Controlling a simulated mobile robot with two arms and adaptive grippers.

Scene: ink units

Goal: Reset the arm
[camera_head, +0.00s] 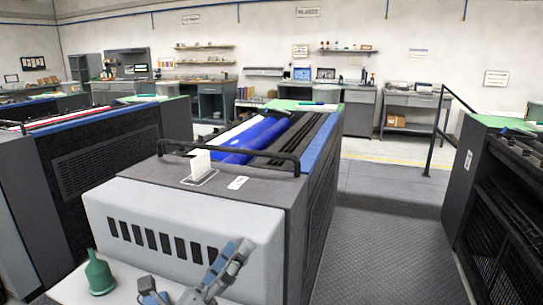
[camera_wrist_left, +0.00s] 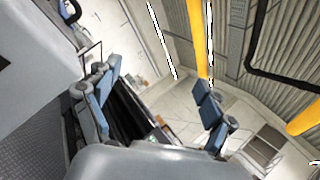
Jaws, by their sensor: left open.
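My left gripper (camera_head: 195,272) is at the bottom of the head view, low in front of the light grey end panel of the ink unit (camera_head: 128,208). Its blue-padded fingers are apart, with nothing between them. In the left wrist view the open gripper (camera_wrist_left: 155,82) also shows, with a finger on each side and the room tilted behind it. A green funnel (camera_head: 99,275) stands left of the gripper on a pale surface (camera_head: 70,289). My right gripper is in neither view.
The ink unit has a black rail (camera_head: 230,149) and blue rollers (camera_head: 258,135) on top. Other dark machines stand at left (camera_head: 95,165) and right (camera_head: 500,195). The textured floor (camera_head: 385,250) between the middle and right machines is clear. Workbenches line the back wall.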

